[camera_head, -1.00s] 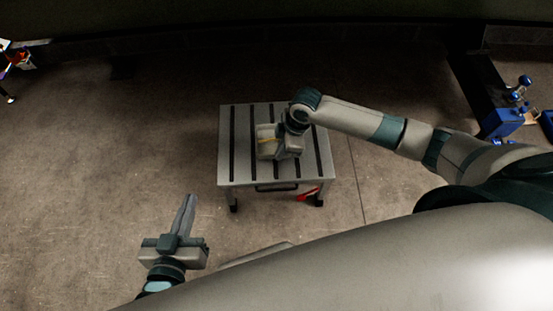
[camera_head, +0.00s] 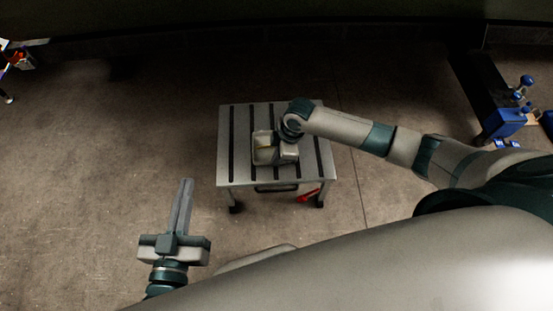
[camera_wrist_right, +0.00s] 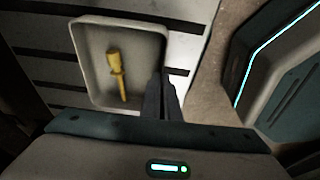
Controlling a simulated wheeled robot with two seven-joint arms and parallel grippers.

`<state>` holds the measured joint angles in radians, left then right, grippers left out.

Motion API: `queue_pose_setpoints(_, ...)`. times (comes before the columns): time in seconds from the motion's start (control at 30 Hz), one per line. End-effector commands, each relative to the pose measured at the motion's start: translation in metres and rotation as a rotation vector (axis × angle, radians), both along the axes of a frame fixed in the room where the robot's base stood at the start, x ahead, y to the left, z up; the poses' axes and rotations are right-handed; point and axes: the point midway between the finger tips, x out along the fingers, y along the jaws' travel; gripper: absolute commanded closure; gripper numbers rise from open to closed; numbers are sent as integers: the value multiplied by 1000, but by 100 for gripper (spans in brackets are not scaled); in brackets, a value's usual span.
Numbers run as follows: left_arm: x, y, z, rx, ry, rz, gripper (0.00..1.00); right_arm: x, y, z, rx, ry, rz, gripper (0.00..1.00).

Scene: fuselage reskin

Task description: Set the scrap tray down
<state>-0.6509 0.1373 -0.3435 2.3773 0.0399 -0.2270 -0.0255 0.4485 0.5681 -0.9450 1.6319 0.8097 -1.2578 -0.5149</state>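The scrap tray (camera_head: 257,158) is a small light-grey open tray at the middle of the slotted table (camera_head: 231,174). In the right wrist view the tray (camera_wrist_right: 92,62) holds a yellow tool-like piece (camera_wrist_right: 117,75). My right gripper (camera_wrist_right: 162,92) has its dark fingers close together at the tray's right wall, and they appear shut on its rim. In the head view my right gripper (camera_head: 288,152) is seen from above, its fingertips hidden. I cannot tell whether the tray touches the tabletop. My left gripper (camera_head: 184,182) is shut and empty, left of the table.
A red object (camera_head: 309,195) shows below the table's front right edge. Blue equipment (camera_head: 505,122) stands at the far right. Tabletop is free around the tray, and the floor left of the table is clear.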

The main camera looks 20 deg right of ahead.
Motion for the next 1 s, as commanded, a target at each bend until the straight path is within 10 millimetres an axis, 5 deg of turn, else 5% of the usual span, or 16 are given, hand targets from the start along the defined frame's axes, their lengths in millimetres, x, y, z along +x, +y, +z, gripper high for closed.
queue_pose_setpoints(0.47, 0, -1, 4, -6, -21, 0, 100, 0, 1, -5, 2, -1, 0, 100)
queue_pose_setpoints(0.57, 0, -1, 5, -6, -22, 1, 100, 0, 1, -6, 1, 0, 0, 79)
queue_pose_setpoints(1.0, 0, 0, 5, -6, -22, 1, 100, 0, 0, -2, 1, -1, 1, 79)
